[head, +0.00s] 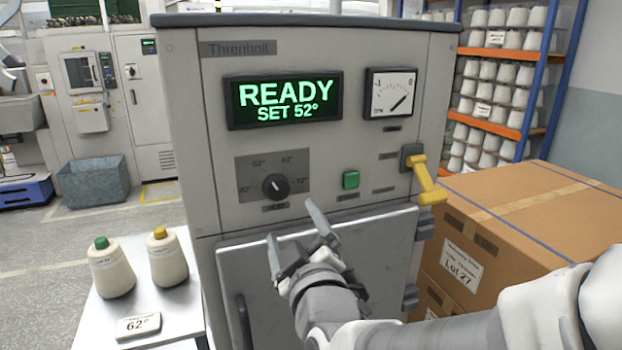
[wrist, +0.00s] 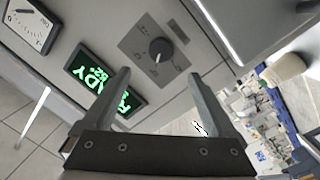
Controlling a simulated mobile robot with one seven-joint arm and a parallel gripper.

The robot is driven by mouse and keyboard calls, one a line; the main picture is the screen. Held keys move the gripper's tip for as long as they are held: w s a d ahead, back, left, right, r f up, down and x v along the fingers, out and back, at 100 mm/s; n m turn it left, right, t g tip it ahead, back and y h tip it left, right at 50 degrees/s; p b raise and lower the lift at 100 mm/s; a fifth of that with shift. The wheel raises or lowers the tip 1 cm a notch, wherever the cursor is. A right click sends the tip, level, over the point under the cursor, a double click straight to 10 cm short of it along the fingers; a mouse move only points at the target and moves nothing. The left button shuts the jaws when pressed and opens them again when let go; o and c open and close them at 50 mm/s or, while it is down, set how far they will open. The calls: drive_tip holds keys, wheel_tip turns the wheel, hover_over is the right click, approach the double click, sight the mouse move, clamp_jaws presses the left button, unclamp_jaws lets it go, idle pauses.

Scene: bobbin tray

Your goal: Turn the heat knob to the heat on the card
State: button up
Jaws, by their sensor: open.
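The dark round heat knob (head: 275,187) sits on a grey dial plate on the machine front, with 42°, 52°, 62° and 72° marks around it. The green display (head: 284,100) reads READY, SET 52°. The card (head: 138,325) on the side table reads 62°. My gripper (head: 291,222) is open and empty, just below and to the right of the knob in the head view, apart from it. In the wrist view, the knob (wrist: 161,51) shows beyond the fingertips, between them; its pointer is too small to read surely.
A green button (head: 350,180) and a yellow lever (head: 428,182) are right of the knob. Two cones of yarn (head: 112,270) stand by the card. A metal door (head: 330,258) is below, behind my arm. Cardboard boxes (head: 540,215) stand at the right.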

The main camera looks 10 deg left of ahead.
sight(278, 191)
drive_tip(key=p+x, duration=0.2)
drive_tip(key=x, duration=1)
drive_tip(key=shift+w+a, duration=0.2)
drive_tip(key=shift+w, duration=0.05)
drive_tip(key=c, duration=1.4)
drive_tip(key=shift+o, duration=0.2)
